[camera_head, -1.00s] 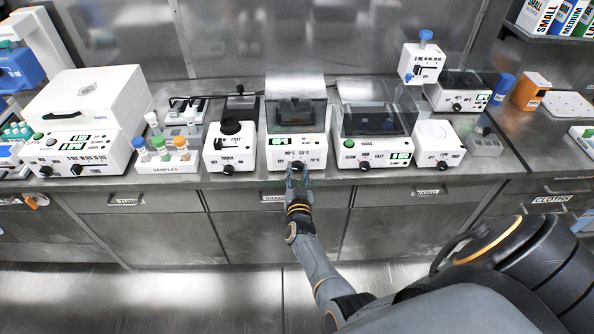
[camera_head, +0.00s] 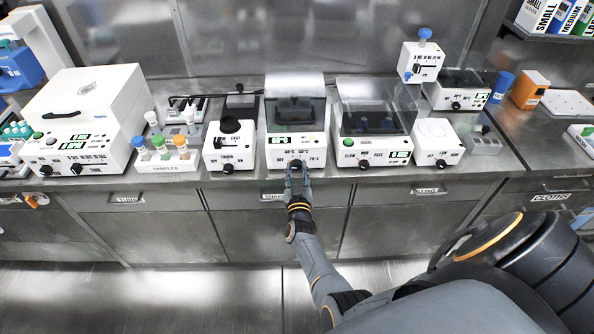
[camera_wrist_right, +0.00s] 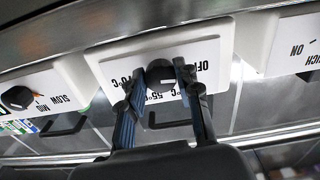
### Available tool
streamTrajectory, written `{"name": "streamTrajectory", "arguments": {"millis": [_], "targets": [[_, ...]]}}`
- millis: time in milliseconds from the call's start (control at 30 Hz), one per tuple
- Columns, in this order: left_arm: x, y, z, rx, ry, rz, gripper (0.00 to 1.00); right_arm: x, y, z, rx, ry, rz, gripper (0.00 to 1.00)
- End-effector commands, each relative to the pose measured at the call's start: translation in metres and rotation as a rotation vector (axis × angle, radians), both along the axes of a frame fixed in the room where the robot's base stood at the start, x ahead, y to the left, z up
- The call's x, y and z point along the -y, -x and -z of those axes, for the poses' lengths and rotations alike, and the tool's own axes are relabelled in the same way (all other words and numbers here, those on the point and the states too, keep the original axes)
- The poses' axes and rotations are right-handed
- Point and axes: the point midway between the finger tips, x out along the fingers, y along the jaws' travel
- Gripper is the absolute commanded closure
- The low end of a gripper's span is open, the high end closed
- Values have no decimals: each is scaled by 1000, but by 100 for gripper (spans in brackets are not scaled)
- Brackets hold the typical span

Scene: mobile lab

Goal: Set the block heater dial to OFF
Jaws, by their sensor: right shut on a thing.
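The block heater (camera_head: 314,171) is a white box with a clear lid over a dark block and a small green display, too small to read surely. Its dark dial sits low on the front face, largely covered by my gripper in the head view. In the right wrist view the dial (camera_wrist_right: 159,72) shows between my fingers, with OFF, 70°C and 55°C printed around it, upside down. My right gripper (camera_head: 297,170) is shut on the dial, one finger on each side. I cannot tell which mark the pointer faces. My left gripper is not in view.
A white device with a SLOW-FAST dial (camera_head: 374,155) stands close on the right, and one with a black round top (camera_head: 230,125) on the left. A tube rack (camera_head: 165,165) is farther left. Drawers (camera_head: 390,225) line the bench front.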

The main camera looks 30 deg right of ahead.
Motion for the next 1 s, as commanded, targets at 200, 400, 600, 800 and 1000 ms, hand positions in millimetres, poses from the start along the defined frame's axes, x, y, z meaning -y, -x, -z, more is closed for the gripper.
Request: {"name": "streamTrajectory", "arguments": {"millis": [200, 400, 600, 800, 1000], "targets": [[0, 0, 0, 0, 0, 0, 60, -1, 1, 2, -3, -1, -2, 44], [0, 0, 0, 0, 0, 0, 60, 0, 0, 1, -1, -1, -1, 44], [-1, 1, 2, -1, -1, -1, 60, 0, 0, 1, 48, -78, -1, 44], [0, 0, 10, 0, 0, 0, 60, -1, 0, 2, 215, -348, -1, 44], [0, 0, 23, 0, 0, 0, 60, -2, -1, 3, 430, -700, -3, 44]]}}
